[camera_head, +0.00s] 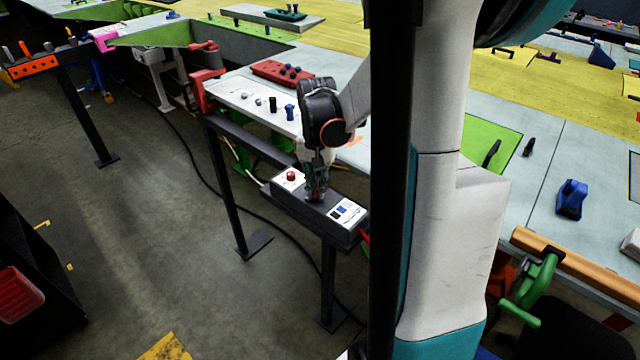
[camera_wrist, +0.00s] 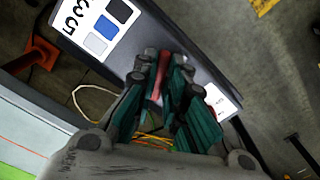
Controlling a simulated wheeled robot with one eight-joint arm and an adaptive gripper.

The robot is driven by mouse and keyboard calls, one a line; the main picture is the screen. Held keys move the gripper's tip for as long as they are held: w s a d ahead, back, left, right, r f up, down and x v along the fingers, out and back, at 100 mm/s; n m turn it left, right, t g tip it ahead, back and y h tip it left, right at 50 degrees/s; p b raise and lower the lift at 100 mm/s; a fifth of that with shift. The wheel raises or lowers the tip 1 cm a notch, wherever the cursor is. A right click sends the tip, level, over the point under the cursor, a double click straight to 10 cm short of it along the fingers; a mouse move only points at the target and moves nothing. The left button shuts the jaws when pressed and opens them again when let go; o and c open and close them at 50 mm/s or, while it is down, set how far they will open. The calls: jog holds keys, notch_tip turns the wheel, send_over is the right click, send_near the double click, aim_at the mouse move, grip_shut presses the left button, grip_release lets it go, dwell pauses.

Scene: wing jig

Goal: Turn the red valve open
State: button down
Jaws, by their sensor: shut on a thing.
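The red valve (camera_wrist: 158,84) shows in the wrist view as a narrow red handle between my fingers. My gripper (camera_wrist: 163,66) is shut on it, with a teal-padded finger on each side. In the head view my gripper (camera_head: 316,194) points down onto the middle of a dark control box (camera_head: 283,195), and it hides the valve there. The box's dark face also shows in the wrist view (camera_wrist: 190,40). How far the valve is turned cannot be told.
A red knob (camera_head: 291,176) on a white plate sits left of my gripper on the box. A white plate with blue and dark switches (camera_head: 343,212) is to the right. The white worktop (camera_head: 235,92) with small knobs lies behind. Open floor (camera_head: 150,240) is at the left.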

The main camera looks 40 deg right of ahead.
jog(key=m, duration=0.4)
jog(key=w+m, duration=0.1)
jog(key=shift+a+f+m, duration=0.1)
jog(key=shift+a+m, duration=0.2)
jog(key=shift+m, duration=0.1)
dwell(0.4)
jog(key=c, duration=1.6)
grip_release()
jog(key=shift+c, duration=0.2)
jog(key=shift+w+d, duration=0.1)
notch_tip(320, 180, up, 12)
